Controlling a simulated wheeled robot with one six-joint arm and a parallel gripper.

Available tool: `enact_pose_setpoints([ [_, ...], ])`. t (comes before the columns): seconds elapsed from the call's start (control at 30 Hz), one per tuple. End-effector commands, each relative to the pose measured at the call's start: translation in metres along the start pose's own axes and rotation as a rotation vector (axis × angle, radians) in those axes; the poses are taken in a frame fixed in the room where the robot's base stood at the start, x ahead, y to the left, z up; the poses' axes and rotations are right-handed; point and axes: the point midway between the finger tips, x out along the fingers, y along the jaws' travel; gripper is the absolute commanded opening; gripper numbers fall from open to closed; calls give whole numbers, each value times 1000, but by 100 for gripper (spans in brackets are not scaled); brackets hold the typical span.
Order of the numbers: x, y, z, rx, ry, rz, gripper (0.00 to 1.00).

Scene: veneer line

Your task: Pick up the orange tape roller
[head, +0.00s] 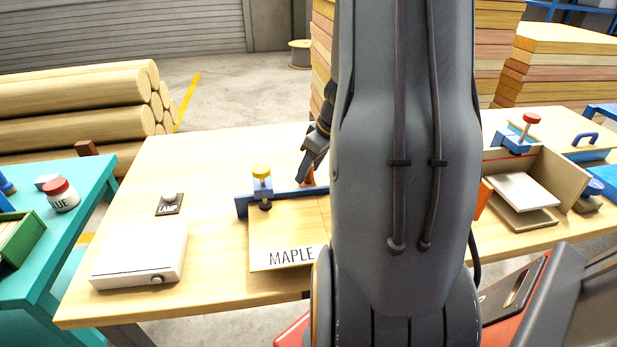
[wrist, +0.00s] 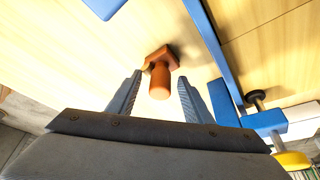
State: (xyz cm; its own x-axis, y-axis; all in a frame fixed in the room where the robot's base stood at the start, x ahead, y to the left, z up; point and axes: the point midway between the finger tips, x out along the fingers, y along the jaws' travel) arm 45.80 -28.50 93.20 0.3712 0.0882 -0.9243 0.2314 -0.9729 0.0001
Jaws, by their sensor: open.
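The orange tape roller (wrist: 160,77) shows in the wrist view as an orange-brown piece with a rounded handle and a blocky end, on the pale wooden table. Its handle points toward my gripper (wrist: 160,84), whose two fingers are apart, one on each side of it. I see no clear contact, and the gripper is empty. In the head view a small orange part of the roller (head: 308,176) shows behind the blue fence, just below my gripper (head: 310,168). My own arm hides much of the table's middle there.
A blue fence (head: 288,194) with a yellow-knobbed clamp (head: 262,178) stands close to the roller, behind the MAPLE board (head: 284,240). A white box (head: 140,262) and LAMP switch (head: 169,203) lie left. A clamp station with a white block (head: 522,190) stands right.

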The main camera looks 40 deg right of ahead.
Motion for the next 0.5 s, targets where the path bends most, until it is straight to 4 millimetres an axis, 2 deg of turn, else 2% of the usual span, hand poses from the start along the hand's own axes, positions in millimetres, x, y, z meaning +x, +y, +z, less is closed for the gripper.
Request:
enact_pose_setpoints([
  [0.1, 9, -1, 0, -2, -2, -3, 46],
  [0.37, 11, -1, 0, -1, -2, -1, 46],
  [0.5, 11, -1, 0, -1, -2, -1, 26],
])
